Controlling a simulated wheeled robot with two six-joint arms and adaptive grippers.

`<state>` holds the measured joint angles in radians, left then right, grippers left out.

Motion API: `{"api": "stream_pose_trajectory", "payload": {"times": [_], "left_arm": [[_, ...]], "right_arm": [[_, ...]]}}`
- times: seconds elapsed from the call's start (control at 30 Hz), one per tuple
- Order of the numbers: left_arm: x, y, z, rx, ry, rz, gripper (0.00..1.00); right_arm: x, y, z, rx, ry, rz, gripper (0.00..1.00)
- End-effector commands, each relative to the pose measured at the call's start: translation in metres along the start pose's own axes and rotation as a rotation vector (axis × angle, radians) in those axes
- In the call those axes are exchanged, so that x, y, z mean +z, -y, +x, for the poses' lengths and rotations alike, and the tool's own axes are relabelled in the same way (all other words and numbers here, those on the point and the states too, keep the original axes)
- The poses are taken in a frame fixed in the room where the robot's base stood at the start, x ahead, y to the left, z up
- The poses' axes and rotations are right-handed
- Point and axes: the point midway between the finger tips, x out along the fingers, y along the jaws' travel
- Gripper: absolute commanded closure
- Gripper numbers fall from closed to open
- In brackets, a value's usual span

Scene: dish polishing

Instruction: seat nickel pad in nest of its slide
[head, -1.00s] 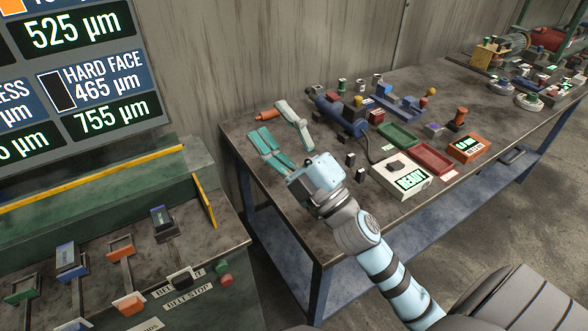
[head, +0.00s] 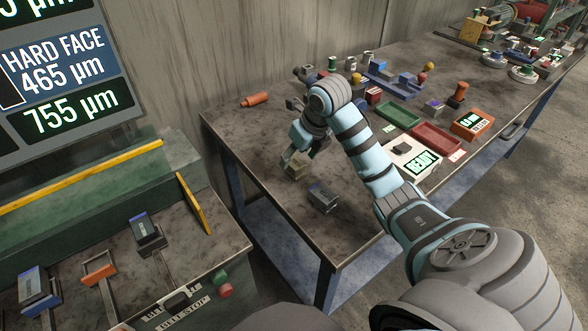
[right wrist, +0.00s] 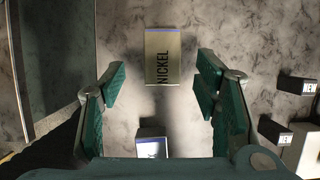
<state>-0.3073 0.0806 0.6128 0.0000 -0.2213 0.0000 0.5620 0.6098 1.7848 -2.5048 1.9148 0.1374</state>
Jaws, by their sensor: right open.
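The nickel pad (right wrist: 163,55), a pale block lettered NICKEL, lies flat on the bench in the right wrist view. It is ahead of my right gripper (right wrist: 163,85), whose teal fingers are spread apart with nothing between them. In the head view that gripper (head: 299,140) points down above a tan block (head: 296,166), apparently the same pad. At left, slides on the green machine include an orange nest (head: 99,269) that looks empty and one bearing a dark, blue-labelled pad (head: 147,232). Which slide is nickel's cannot be read. My left gripper is not in view.
Another dark block (head: 322,198) lies nearer the bench's front edge. Small blocks marked NEW (right wrist: 297,85) stand to the right. A white READY box (head: 413,160) and red tray (head: 437,138) are farther right. A yellow bar (head: 194,204) rises beside the slides.

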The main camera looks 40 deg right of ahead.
Motion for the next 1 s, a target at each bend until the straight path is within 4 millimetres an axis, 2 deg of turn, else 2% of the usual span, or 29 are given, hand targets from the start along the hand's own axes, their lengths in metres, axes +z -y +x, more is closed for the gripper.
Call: {"api": "stream_pose_trajectory", "payload": {"times": [0.23, 0.47, 0.8, 1.0], "left_arm": [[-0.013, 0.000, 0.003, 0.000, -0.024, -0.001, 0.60], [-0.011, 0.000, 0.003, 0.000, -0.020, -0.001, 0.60], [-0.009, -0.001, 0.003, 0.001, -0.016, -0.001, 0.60], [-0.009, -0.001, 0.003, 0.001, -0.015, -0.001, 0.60]], "right_arm": [[0.001, 0.002, 0.044, 0.003, -0.002, -0.001, 0.43], [0.002, 0.002, 0.047, 0.003, 0.000, -0.003, 0.43], [0.002, 0.002, 0.047, 0.003, 0.001, -0.003, 0.98], [0.003, 0.002, 0.046, 0.002, 0.004, -0.004, 1.00]]}}
